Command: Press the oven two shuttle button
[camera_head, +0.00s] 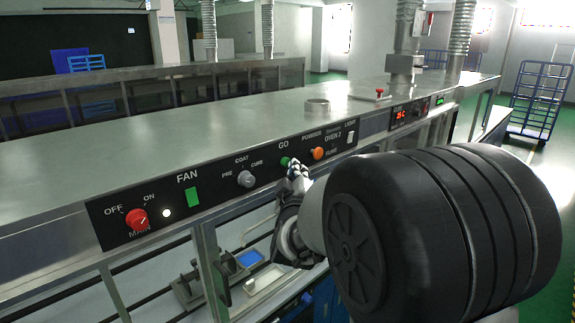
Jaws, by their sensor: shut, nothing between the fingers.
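The black control panel (225,182) runs along the front of the long metal bench. Its section on the right is lettered OVEN 2. A green button (284,161) sits under the word GO, just left of an orange knob (318,153). My gripper (297,168) is shut and empty, its tips in front of the panel close to the green button. I cannot tell whether the tips touch it. The large dark arm link behind the gripper is mine and hides the bench front to the right. No button labelled shuttle can be read.
The panel also has a red MAIN knob (137,219), a green FAN switch (193,196), a grey knob (246,179) and a white switch (350,137). A red digital display (401,115) is further right. A blue cart (541,98) stands at far right on open floor.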

